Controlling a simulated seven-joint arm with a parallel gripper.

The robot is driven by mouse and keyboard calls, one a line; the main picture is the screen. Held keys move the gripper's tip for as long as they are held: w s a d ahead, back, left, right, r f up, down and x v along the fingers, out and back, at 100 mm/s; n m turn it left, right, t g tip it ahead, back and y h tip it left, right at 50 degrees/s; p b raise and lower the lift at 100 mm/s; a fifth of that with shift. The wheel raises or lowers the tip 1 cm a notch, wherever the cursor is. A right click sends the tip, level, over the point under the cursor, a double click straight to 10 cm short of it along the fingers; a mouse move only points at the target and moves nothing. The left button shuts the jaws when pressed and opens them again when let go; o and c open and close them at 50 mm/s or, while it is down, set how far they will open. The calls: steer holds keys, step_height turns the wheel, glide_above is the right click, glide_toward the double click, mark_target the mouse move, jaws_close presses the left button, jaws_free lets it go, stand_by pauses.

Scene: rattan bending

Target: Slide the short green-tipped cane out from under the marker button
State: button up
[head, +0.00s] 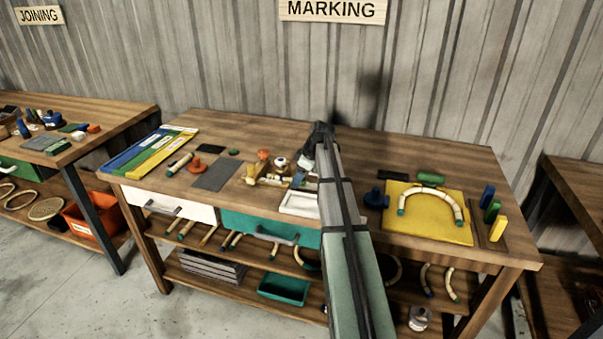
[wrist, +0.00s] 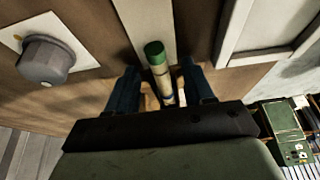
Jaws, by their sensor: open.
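In the wrist view the short pale cane (wrist: 163,88) with a green tip lies between the two blue fingers of my gripper (wrist: 160,68). The fingers are apart, one on each side of the cane. Gaps show beside its green end, and its lower part runs out of sight behind the gripper body. In the head view the marker station (head: 262,178), with an orange top and pale parts, stands near the table's middle, partly behind my arm. I cannot make out the button over the cane or whether it touches it.
A grey knob (wrist: 45,62) on a white plate is at left in the wrist view. A white tray (head: 299,204) lies close by. A yellow board (head: 425,228) with a bent cane is at right. A grey mat (head: 215,175) and coloured boards (head: 150,148) are at left.

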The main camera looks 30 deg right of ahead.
steer(key=shift+c, duration=0.2)
jaws_close()
stand_by(0.4)
